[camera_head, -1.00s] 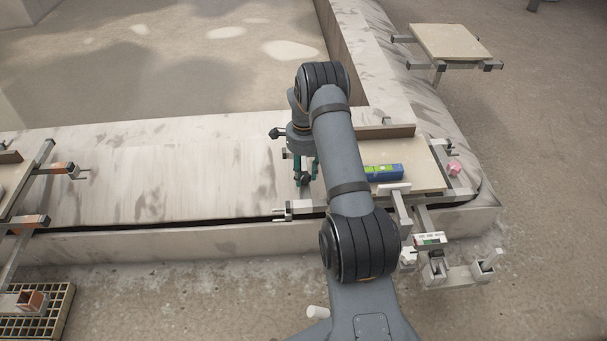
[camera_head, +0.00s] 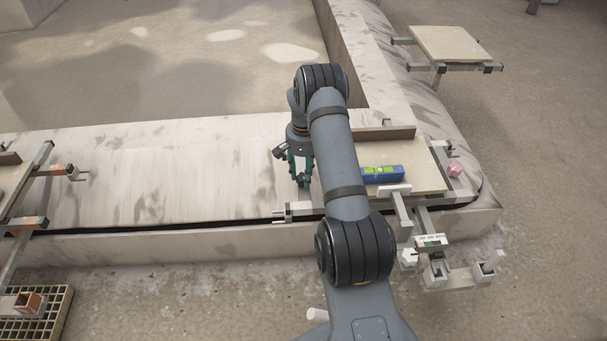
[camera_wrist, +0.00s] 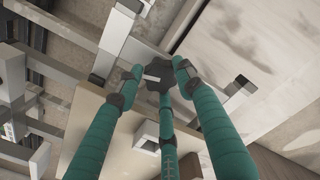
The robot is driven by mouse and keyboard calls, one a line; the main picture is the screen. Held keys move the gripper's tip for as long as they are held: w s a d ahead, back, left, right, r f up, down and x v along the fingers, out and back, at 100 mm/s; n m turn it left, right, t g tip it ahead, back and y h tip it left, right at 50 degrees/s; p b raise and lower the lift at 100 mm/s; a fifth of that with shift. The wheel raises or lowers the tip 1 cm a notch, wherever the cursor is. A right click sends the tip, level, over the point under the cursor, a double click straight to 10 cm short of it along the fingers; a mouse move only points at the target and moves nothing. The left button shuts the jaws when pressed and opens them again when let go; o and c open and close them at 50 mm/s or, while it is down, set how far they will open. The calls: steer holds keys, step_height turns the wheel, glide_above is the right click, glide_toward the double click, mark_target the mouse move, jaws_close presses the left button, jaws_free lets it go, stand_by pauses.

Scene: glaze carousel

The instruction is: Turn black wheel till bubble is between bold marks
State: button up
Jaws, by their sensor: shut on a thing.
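The black wheel (camera_wrist: 156,73) is a dark lobed knob with a pale bar across it, in the wrist view. The teal fingers of my gripper (camera_wrist: 152,84) are closed around it. In the head view my gripper (camera_head: 303,178) points down at the left edge of a pale board (camera_head: 425,165), and the wheel is hidden there. A blue spirit level (camera_head: 384,175) with yellow-green vials lies on the board, right of my forearm. Its bubble and bold marks are too small to make out.
A pink star knob (camera_head: 455,170) is at the board's right. A white knob (camera_head: 408,258) and a small gauge-like block (camera_head: 431,241) are on the front bracket. Another board (camera_head: 450,42) stands at the back right. The pale ledge (camera_head: 190,170) left of my gripper is clear.

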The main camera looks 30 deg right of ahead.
steer(key=shift+w+d+r+n, duration=0.1)
steer(key=shift+w+d+n, duration=0.15)
steer(key=shift+n, duration=0.45)
steer(key=o, duration=1.1)
steer(key=shift+s+a, duration=0.1)
steer(key=shift+a, duration=0.05)
step_height(320, 180, up, 12)
steer(key=shift+f, duration=0.1)
